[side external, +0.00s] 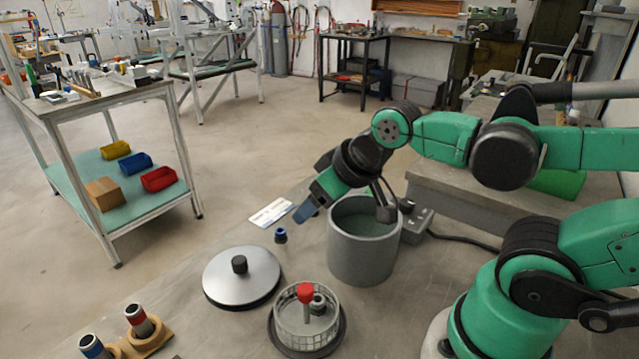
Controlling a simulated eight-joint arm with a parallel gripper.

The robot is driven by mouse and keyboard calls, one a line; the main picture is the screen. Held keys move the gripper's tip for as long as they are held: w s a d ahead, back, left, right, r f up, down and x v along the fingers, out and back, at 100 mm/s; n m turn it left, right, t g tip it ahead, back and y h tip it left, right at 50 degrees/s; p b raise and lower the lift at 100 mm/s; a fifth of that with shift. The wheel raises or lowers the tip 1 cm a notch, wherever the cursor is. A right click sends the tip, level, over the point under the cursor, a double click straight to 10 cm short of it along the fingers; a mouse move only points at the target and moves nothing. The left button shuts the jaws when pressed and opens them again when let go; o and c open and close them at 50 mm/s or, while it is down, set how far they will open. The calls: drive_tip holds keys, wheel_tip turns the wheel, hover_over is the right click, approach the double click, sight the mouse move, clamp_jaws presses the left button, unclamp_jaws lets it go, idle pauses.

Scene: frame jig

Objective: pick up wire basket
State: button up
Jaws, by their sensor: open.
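The wire basket (291,329) is a round, pale mesh basket at the front middle of the bench. It sits on a dark round base (338,338). A red-topped post (305,294) rises from its middle, and a small grey metal part (319,303) is inside it. My gripper (304,212) is open and empty. It is above the bench, up and behind the basket in the picture, near the left rim of a grey pot. It is apart from the basket.
The grey cylindrical pot (362,262) stands behind and right of the basket. A silver lid with a black knob (240,278) lies to its left. A small dark-blue piece (281,236) and a white card (270,213) are farther back. Ring stands hold red- and blue-banded cylinders (138,320) at front left.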

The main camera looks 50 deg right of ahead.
sight(306, 288)
drive_tip(key=s+a+f+g, duration=0.1)
drive_tip(key=a+g, duration=0.1)
drive_tip(key=s+a+f+g, duration=0.1)
drive_tip(key=a+g, duration=0.1)
drive_tip(key=s+a+f+g, duration=0.1)
drive_tip(key=a+f+g, duration=0.1)
drive_tip(key=a, duration=0.1)
drive_tip(key=shift+s+a+f+g, duration=0.25)
drive_tip(key=shift+f+g, duration=0.15)
drive_tip(key=shift+g, duration=0.2)
drive_tip(key=shift+f, duration=2.65)
clamp_jaws()
